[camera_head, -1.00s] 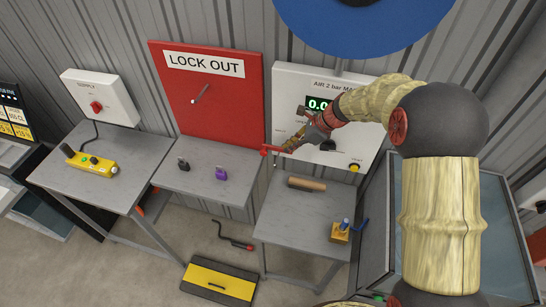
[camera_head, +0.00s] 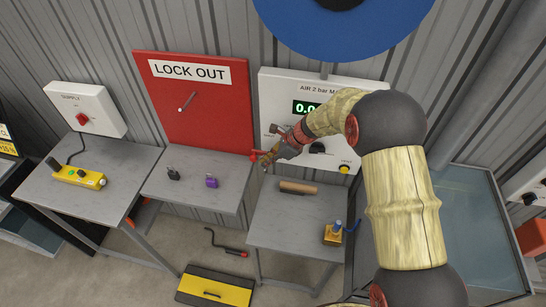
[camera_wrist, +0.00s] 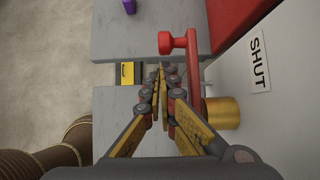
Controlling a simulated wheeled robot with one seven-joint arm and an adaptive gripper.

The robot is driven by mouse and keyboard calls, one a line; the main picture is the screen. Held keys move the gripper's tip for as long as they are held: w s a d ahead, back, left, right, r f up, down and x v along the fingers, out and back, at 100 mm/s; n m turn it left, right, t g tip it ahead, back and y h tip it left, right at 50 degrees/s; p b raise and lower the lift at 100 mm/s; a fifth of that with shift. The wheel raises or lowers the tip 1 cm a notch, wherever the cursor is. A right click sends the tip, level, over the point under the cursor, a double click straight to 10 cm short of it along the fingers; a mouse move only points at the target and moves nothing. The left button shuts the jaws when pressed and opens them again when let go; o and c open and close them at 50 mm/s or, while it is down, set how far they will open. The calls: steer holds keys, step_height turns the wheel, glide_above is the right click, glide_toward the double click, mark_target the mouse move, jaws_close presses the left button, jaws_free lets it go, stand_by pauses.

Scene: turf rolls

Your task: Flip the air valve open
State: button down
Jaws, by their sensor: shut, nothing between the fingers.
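The air valve shows in the wrist view as a red lever (camera_wrist: 193,72) with a round red knob (camera_wrist: 165,43) at its end and a brass body (camera_wrist: 222,113) on the white panel. A "SHUT" label (camera_wrist: 259,64) is on the panel beside it. My gripper (camera_wrist: 162,72) is shut and empty, with its fingertips just left of the lever and below the knob in that view. I cannot tell whether they touch the lever. In the head view my gripper (camera_head: 265,162) is close to the red knob (camera_head: 254,156) at the panel's lower left.
The white air panel (camera_head: 279,90) has a display reading 0.0. Below it, a grey table (camera_head: 275,225) holds a brown cylinder (camera_head: 298,188) and a yellow-blue device (camera_head: 334,233). A red lock-out board (camera_head: 210,115) adjoins left. A yellow-black case (camera_head: 215,288) lies on the floor.

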steer(key=shift+x, duration=0.95)
steer(key=shift+r+y+b, duration=0.3)
steer(key=shift+y+b, duration=0.8)
steer(key=shift+b, duration=1.45)
steer(key=y+b, duration=0.1)
steer(key=b, duration=0.2)
steer(key=shift+d+r+t+y+b, duration=0.1)
steer(key=shift+r+t+y+b, duration=0.2)
steer(key=shift+y+b, duration=0.1)
steer(key=r+y+b, duration=0.1)
steer(key=y, duration=0.1)
steer(key=d+r+y+b, duration=0.1)
steer(key=r+y, duration=0.1)
steer(key=d+r+y+b, duration=0.1)
steer(key=y, duration=0.1)
steer(key=shift+s+d+r+t+y, duration=0.2)
steer(key=shift+d+t+y, duration=0.1)
steer(key=shift+t, duration=0.1)
steer(key=shift+f, duration=0.15)
